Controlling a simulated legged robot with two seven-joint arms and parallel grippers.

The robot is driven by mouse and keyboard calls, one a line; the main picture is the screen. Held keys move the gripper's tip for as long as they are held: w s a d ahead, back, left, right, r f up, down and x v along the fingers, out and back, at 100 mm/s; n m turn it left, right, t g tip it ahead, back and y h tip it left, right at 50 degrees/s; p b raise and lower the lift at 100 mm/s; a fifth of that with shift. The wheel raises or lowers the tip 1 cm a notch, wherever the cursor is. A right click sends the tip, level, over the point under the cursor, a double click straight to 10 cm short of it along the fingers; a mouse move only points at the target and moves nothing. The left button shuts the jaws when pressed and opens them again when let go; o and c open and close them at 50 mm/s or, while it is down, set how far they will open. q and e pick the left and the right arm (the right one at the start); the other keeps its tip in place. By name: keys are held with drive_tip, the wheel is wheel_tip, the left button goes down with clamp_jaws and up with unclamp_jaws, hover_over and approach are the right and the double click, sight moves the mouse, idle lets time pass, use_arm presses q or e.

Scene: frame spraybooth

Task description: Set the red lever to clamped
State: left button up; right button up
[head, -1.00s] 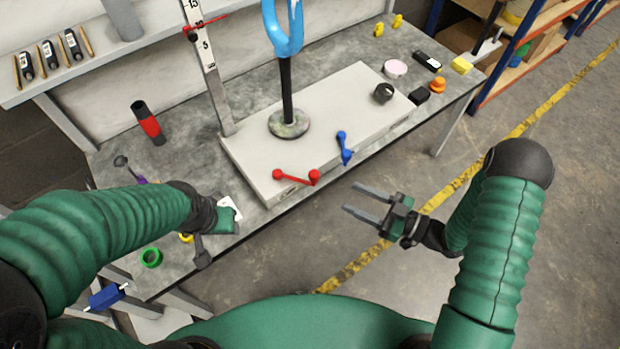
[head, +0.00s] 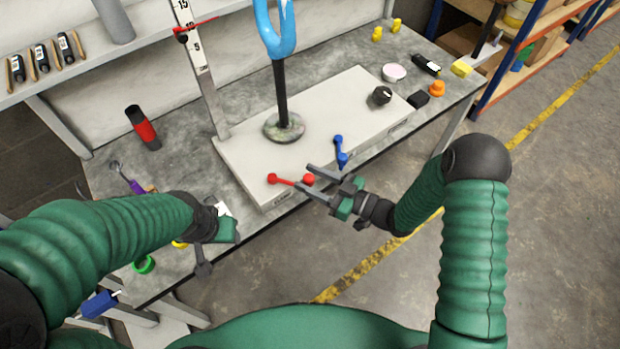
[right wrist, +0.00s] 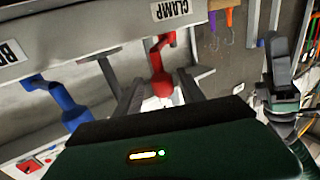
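The red lever (head: 287,181) lies along the near edge of the white fixture base, with a round red knob at each end. In the right wrist view the red lever (right wrist: 161,68) stands between my two fingers, under a label reading "CLAMP". My right gripper (head: 306,181) is open, its fingers on either side of the lever's right knob; I cannot tell whether they touch it. The blue lever (head: 340,150) is just beyond; it also shows in the right wrist view (right wrist: 62,103). My left gripper (head: 212,250) is over the bench's left part, its fingers mostly hidden.
The white fixture base (head: 330,115) carries a black post with a blue hook (head: 276,35) and stands beside an upright scale (head: 199,70). The floor at the right is free.

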drive_tip(key=shift+d, duration=0.1)
drive_tip(key=shift+c, duration=1.1)
drive_tip(key=shift+a, duration=0.45)
clamp_jaws()
drive_tip(key=shift+d, duration=0.15)
